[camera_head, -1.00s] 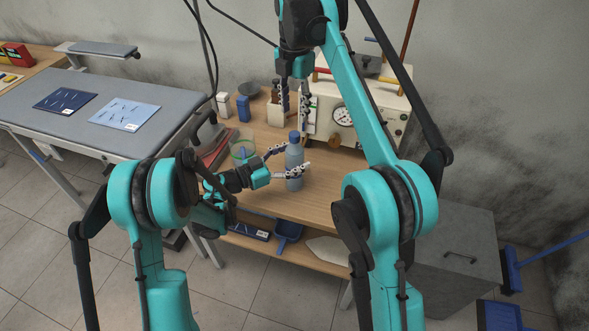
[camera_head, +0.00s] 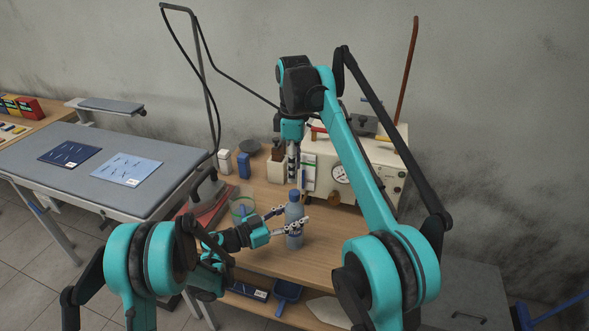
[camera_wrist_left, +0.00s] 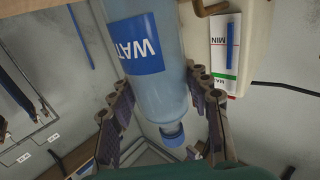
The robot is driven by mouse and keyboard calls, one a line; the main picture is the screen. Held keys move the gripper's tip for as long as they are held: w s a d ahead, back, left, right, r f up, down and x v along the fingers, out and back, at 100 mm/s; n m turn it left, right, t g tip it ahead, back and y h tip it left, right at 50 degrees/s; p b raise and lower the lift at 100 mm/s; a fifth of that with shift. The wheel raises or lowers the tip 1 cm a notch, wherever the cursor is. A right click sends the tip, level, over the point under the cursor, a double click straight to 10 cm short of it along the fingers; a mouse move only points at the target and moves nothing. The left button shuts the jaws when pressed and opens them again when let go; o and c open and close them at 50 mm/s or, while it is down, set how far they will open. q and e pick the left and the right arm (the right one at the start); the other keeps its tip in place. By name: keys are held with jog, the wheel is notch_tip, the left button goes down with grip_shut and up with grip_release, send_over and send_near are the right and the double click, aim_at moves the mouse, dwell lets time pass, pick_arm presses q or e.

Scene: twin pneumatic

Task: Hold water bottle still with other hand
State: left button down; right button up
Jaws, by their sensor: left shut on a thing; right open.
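The blue-grey water bottle (camera_head: 294,236) stands upright on the wooden bench, with its blue cap on top. My left gripper (camera_head: 287,222) comes from the left and is shut on the bottle's body. In the left wrist view the bottle (camera_wrist_left: 165,90) lies between the left gripper's two fingers (camera_wrist_left: 165,115), its label and blue cap showing upside down. My right gripper (camera_head: 293,178) points down just above the cap. It is open, with its fingers seen nearly edge-on and nothing visible between them.
A cream machine with a dial (camera_head: 375,172) stands behind the bottle to the right. Small bottles and boxes (camera_head: 243,166) stand farther back. The bench (camera_head: 325,240) is clear right of the bottle.

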aim_at(295, 192)
jog(key=m, duration=2.6)
jog(key=shift+m, duration=0.3)
jog(key=m, duration=0.9)
jog(key=shift+m, duration=0.4)
jog(key=m, duration=0.5)
jog(key=shift+m, duration=0.3)
jog(key=shift+f+m, duration=0.3)
jog(key=shift+f, duration=3.7)
